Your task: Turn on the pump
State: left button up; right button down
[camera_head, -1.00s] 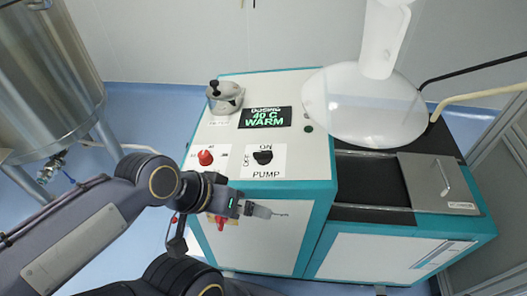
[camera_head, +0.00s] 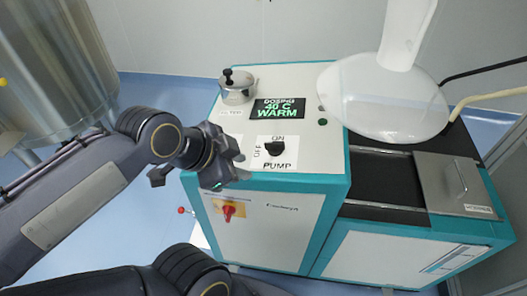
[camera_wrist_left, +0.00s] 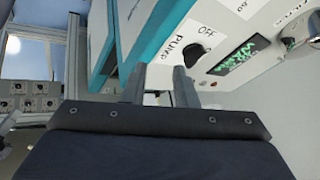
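The pump switch (camera_head: 275,148) is a black knob on a white plate marked OFF, ON and PUMP, on top of the white and teal machine (camera_head: 330,165). I cannot tell its setting for sure. In the left wrist view the knob (camera_wrist_left: 191,55) shows just beyond the fingers. My left gripper (camera_head: 238,167) is just left of the switch plate, near the machine's front top edge. Its two fingers (camera_wrist_left: 160,88) stand apart with nothing between them, and it looks clear of the knob. My right gripper is not in view.
A display (camera_head: 278,108) reads DOSING 40 C WARM behind the switch. A metal pot-like fitting (camera_head: 237,86) stands behind left. A red switch (camera_head: 229,211) is on the front face. A large translucent vessel (camera_head: 385,95) is at right, a steel tank (camera_head: 60,65) at left.

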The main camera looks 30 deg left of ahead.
aim_at(275, 146)
pick_arm(q)
jog(key=m, duration=0.1)
jog(key=w+a+m, duration=0.1)
jog(key=shift+r+m, duration=0.35)
jog(key=shift+m, duration=0.05)
jog(key=c, duration=0.5)
jog(key=shift+w+a+r+m, duration=0.1)
jog(key=shift+a+r+m, duration=0.15)
jog(key=shift+m, duration=0.25)
jog(key=shift+f, duration=0.15)
jog(key=shift+y, duration=0.3)
jog(key=b+x, duration=0.1)
jog(key=x, duration=0.8)
jog(key=shift+w+d+b, duration=0.1)
jog(key=shift+w+b, duration=0.05)
jog(key=shift+b, duration=0.15)
jog(key=w, duration=0.1)
jog(key=w+a, duration=0.1)
jog(key=w, duration=0.1)
jog(key=shift+w+f, duration=0.15)
jog(key=shift+f, duration=0.1)
jog(key=shift+w+a, duration=0.2)
jog(key=shift+w, duration=0.35)
